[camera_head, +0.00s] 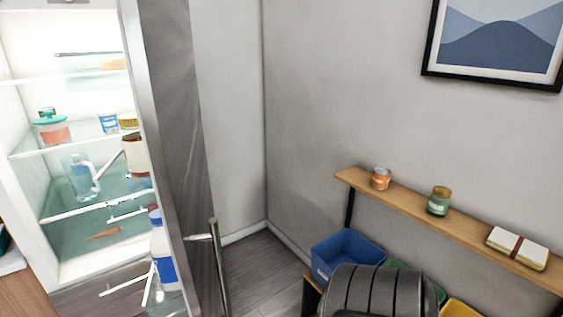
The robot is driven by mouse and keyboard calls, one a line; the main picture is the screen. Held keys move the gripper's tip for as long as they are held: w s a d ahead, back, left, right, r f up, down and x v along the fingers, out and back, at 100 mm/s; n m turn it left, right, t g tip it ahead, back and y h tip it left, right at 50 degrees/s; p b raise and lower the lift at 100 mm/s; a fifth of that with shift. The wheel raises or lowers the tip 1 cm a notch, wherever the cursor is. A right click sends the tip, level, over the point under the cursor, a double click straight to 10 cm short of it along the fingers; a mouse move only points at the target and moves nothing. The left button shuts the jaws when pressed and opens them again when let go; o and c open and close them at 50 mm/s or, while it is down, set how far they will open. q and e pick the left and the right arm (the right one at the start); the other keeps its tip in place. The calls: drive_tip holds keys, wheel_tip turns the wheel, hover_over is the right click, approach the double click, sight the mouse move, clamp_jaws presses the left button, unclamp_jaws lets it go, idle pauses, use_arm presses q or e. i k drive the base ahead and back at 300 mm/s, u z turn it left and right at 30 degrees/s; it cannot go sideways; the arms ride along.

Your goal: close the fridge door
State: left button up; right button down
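The fridge (73,152) stands at the left with its lit interior and glass shelves showing. Its grey door (180,130) stands open, swung out toward me, and is seen nearly edge-on. A vertical metal bar handle (219,268) is on the door's outer side, low in the view. Door shelves on the inner side hold a white-and-blue bottle (161,255) and a jar (134,155). The lower end of the door is cut off by the picture's edge. Neither of my grippers shows.
Fridge shelves hold a jug (80,178) and small containers. Right of the door is bare floor (262,270). Against the wall stand a blue bin (345,252) and a wooden shelf (460,228) with jars. A dark ribbed shape (372,292) partly hides bins.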

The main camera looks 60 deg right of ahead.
sight(157, 36)
drive_tip(key=z, duration=1.4)
drive_tip(key=i, duration=0.5)
drive_tip(key=k, duration=0.5)
drive_tip(key=u, duration=0.45)
drive_tip(key=i, duration=0.3)
drive_tip(key=z, duration=0.1)
